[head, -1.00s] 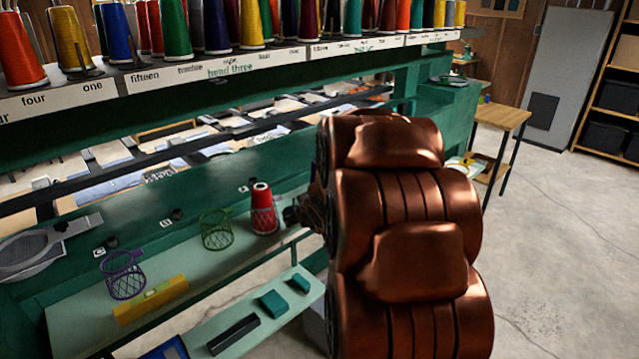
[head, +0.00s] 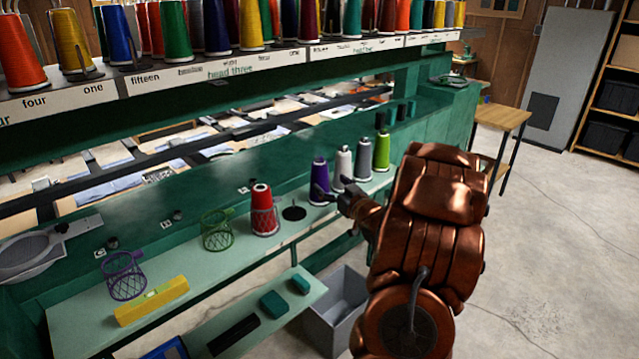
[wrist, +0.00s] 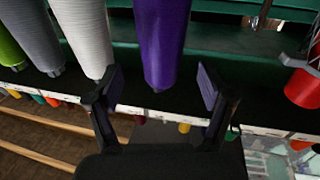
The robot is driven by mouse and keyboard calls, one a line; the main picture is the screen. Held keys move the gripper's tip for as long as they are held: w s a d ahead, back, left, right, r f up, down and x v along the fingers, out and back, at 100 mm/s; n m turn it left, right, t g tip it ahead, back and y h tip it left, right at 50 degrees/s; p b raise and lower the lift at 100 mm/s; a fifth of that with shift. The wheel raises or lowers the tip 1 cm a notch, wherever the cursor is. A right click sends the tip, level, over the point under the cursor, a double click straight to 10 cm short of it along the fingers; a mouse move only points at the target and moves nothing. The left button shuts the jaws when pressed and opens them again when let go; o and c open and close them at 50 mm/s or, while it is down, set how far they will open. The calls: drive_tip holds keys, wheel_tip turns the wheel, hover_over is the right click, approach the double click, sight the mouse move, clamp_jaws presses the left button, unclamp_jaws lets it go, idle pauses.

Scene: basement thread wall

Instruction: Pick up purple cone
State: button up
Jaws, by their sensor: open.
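The purple cone (head: 319,172) stands upright on the pale green shelf (head: 80,318), at the left end of a row of cones. My gripper (head: 333,190) reaches in from the right, close to the purple cone's lower part. In the wrist view, my gripper (wrist: 161,86) is open and empty, with one finger on each side of the purple cone (wrist: 163,40). I see a gap between each finger and the cone. How deep the cone sits between the fingers is hard to tell.
White (head: 344,163), grey (head: 363,158) and lime green (head: 383,151) cones stand right of the purple one. A dark disc (head: 294,212) and a red netted cone (head: 264,208) are to the left. Below are a grey bin (head: 338,312) and a lower shelf with teal blocks (head: 272,303).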

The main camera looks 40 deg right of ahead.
sight(324, 180)
drive_tip(key=shift+p+x, duration=1.2)
drive_tip(key=shift+x, duration=1.9)
drive_tip(key=shift+a+f, duration=0.1)
drive_tip(key=shift+a, duration=0.05)
drive_tip(key=c, duration=1.3)
drive_tip(key=shift+c, duration=0.2)
wheel_tip(324, 180, up, 10)
drive_tip(key=shift+b, duration=1.05)
